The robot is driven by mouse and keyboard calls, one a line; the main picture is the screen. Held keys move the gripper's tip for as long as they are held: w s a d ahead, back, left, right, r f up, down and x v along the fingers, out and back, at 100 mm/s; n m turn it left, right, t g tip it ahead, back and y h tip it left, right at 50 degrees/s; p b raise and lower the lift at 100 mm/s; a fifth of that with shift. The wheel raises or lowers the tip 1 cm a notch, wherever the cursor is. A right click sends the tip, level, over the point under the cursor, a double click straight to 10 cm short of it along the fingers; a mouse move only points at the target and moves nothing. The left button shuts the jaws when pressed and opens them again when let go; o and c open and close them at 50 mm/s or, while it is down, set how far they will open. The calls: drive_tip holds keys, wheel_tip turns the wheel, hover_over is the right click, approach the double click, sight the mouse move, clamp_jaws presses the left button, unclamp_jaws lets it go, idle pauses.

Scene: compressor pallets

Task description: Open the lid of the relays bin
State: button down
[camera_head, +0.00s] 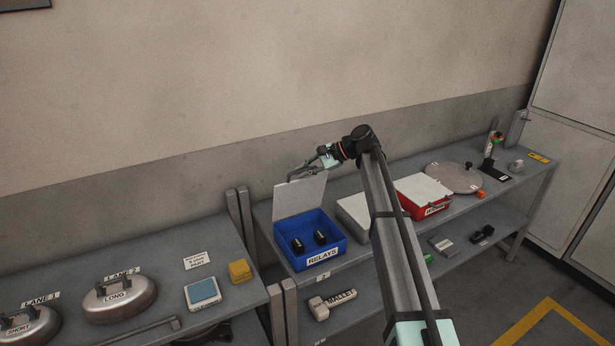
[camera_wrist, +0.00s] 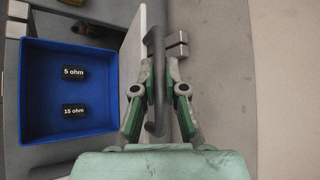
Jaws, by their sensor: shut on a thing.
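The blue relays bin (camera_head: 311,247) stands on the bench with the label RELAYS on its front. Its pale lid (camera_head: 300,196) is raised at the back, standing roughly upright, and the inside is exposed. Two black relays (camera_head: 320,237) lie inside; in the wrist view they read 5 ohm (camera_wrist: 74,72) and 15 ohm (camera_wrist: 74,110). My gripper (camera_head: 303,174) is at the top of the raised lid. In the wrist view my gripper (camera_wrist: 158,88) is shut on the dark lid handle (camera_wrist: 155,45), with the lid (camera_wrist: 132,62) edge-on beside it.
Right of the bin are a grey-lidded bin (camera_head: 354,211) and a red bin (camera_head: 424,195) with a white lid. A round plate (camera_head: 454,177) lies farther right. Left are a yellow block (camera_head: 240,271) and the LONG pot lid (camera_head: 119,299). The wall is close behind the raised lid.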

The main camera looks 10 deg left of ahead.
drive_tip(key=shift+w+a+r, duration=0.1)
drive_tip(key=shift+w, duration=0.05)
drive_tip(key=c, duration=1.2)
unclamp_jaws()
drive_tip(key=v, duration=1.2)
